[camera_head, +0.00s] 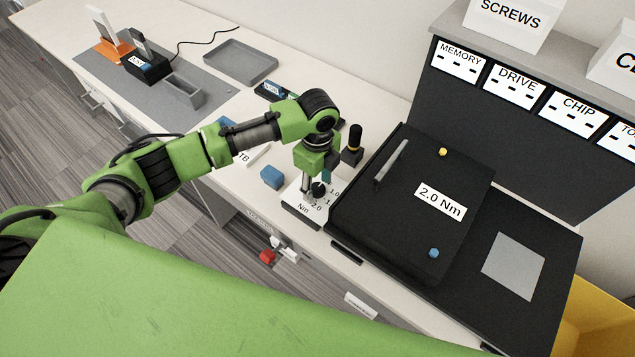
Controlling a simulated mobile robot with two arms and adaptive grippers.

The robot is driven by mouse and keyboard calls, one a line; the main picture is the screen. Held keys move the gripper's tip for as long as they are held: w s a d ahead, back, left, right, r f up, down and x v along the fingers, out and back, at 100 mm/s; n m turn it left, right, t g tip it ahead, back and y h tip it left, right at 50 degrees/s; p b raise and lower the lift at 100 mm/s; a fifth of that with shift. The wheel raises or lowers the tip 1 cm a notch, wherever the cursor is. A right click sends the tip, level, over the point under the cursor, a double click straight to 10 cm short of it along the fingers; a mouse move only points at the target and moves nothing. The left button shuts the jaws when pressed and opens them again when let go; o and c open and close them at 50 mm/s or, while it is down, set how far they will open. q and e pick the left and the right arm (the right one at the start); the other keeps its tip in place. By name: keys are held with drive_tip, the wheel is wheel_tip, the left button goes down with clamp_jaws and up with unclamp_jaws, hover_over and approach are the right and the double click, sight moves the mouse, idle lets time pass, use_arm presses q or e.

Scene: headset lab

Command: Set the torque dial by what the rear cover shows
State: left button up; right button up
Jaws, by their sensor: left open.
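The rear cover is a black panel (376,223) on the bench at centre right. Its white label (441,203) reads "2.0 Nm". The torque dial is a small dark knob (318,188) on a white plate (296,207) marked "Nm", with "1.0" and "2.0" legible and another mark partly hidden. My left gripper (311,192) points down over the plate, at the dial. It is open, but its fingers are small and partly hidden, and I cannot tell whether they touch the knob. The dial's pointer setting cannot be read. My right gripper is not in view.
A black-and-yellow driver (354,145) stands just behind the dial. A blue block (272,177) lies left of the plate. Yellow (443,152) and blue (434,253) pieces sit on the cover. A grey tray (241,62) lies farther back; a labelled rack (520,130) stands at right.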

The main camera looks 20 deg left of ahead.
use_arm(q)
drive_tip(key=shift+c, duration=0.7)
drive_tip(key=c, duration=0.9)
drive_tip(key=shift+c, duration=0.2)
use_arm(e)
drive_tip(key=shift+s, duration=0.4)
